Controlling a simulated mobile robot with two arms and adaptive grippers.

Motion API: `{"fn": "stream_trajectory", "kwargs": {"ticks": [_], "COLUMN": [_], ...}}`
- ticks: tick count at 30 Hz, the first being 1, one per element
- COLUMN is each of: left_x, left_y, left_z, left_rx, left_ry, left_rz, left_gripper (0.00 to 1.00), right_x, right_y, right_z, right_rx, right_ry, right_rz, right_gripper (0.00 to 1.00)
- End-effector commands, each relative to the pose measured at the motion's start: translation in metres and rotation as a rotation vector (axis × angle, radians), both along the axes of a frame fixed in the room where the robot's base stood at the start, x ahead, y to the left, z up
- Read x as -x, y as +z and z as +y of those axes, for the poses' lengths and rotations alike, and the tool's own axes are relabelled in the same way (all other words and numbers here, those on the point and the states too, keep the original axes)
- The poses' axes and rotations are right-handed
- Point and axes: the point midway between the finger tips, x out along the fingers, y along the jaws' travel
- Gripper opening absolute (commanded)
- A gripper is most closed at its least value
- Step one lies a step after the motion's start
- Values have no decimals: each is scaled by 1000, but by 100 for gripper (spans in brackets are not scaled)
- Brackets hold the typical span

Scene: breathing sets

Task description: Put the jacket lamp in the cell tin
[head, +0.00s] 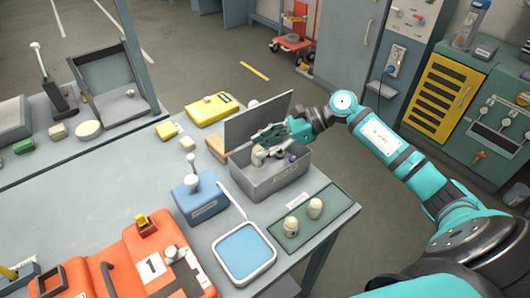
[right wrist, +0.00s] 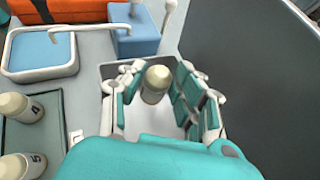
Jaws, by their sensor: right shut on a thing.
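The cell tin appears to be the open grey box (head: 242,184) near the table's right edge, with its lid (head: 258,117) standing up at the back. My right gripper (head: 268,143) reaches over the tin from the right. It is shut on a cream, round-topped lamp (right wrist: 157,84), likely the jacket lamp, which shows between its teal-padded fingers in the right wrist view. The lamp is over or inside the tin; its lower end is hidden, so I cannot tell if it touches the floor. My left gripper is not in view.
A dark green tray (head: 339,204) with two similar cream lamps (head: 291,226) stands in front of the tin. A blue box (head: 195,198) and a white-rimmed blue tray (head: 243,251) stand to the left. An orange case (head: 120,262) lies front left. A yellow case (head: 211,108) lies behind.

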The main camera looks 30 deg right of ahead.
Motion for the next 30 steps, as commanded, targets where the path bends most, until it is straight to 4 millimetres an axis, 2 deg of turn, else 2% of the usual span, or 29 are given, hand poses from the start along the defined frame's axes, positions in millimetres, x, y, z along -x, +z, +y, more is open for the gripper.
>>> {"fn": "stream_trajectory", "kwargs": {"ticks": [4,8,16,30], "left_x": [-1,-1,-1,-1], "left_y": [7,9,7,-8], "left_z": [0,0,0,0], "left_rx": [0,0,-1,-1], "left_ry": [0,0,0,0], "left_rz": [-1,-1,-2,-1], "left_gripper": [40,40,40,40], "right_x": [0,0,0,0], "right_y": [-22,-34,-36,-46], "right_z": [0,0,0,0], "right_rx": [-3,-1,1,1], "right_ry": [-2,-2,0,0], "right_rz": [5,3,1,0], "right_gripper": [0,0,0,0]}}
